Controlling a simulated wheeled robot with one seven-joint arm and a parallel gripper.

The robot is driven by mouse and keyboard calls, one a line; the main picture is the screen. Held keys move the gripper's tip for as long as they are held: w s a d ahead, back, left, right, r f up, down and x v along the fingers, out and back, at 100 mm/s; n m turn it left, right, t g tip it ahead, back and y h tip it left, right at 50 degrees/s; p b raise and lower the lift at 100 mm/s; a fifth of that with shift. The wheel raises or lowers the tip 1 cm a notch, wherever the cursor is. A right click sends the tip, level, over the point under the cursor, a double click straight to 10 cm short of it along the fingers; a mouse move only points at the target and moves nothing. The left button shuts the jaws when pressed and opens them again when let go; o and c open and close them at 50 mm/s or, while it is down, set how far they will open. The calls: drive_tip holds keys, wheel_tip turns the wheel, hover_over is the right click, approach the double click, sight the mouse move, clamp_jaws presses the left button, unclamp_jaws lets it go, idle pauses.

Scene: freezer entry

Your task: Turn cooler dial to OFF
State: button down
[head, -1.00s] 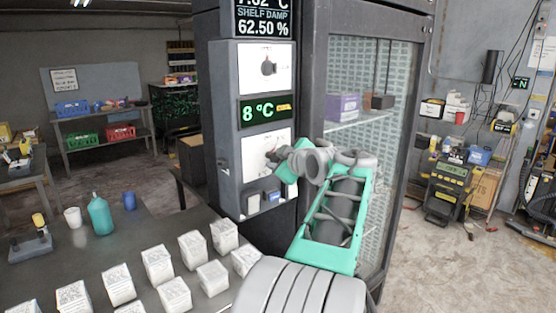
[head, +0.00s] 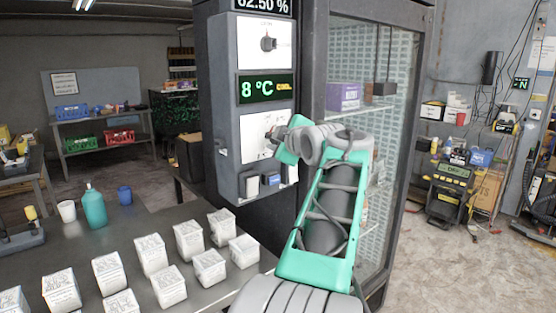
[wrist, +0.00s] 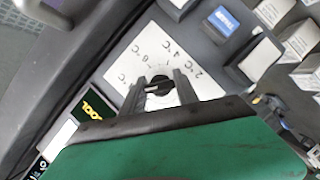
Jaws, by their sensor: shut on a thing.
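The cooler's grey control column carries two white dial plates, with a green display (head: 266,88) between them reading 8 °C and COOL. The upper dial (head: 268,43) is dark and untouched. My gripper (wrist: 161,87) is at the lower plate (head: 254,148), with its two fingers on either side of the lower dial, a dark round knob (wrist: 160,84), shut on it. The wrist view shows temperature marks around this knob, including 2 °C and 4 °C; an OFF mark cannot be made out. In the head view my gripper and wrist mostly hide the knob.
A glass cooler door (head: 375,120) stands right of the column.

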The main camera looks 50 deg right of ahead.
drive_tip(key=f+n+h+b, duration=0.1)
drive_tip(key=n+b, duration=0.1)
drive_tip(key=b, duration=0.5)
drive_tip(key=shift+f+n+t, duration=0.1)
drive_tip(key=shift+n+t, duration=0.3)
drive_tip(key=n+b, duration=0.1)
drive_tip(key=b, duration=0.1)
drive_tip(key=n+b, duration=0.1)
drive_tip(key=b, duration=0.1)
drive_tip(key=shift+r+h, duration=0.25)
drive_tip(key=shift+h, duration=0.15)
drive_tip(key=shift+r+n+t+b, duration=0.25)
drive_tip(key=shift+n+t+b, duration=0.15)
drive_tip(key=shift+b, duration=0.35)
drive_tip(key=shift+r, duration=0.1)
drive_tip(key=c, duration=0.9)
unclamp_jaws()
drive_tip(key=b+v, duration=0.1)
drive_tip(key=v, duration=0.6)
drive_tip(key=shift+s+a, duration=0.3)
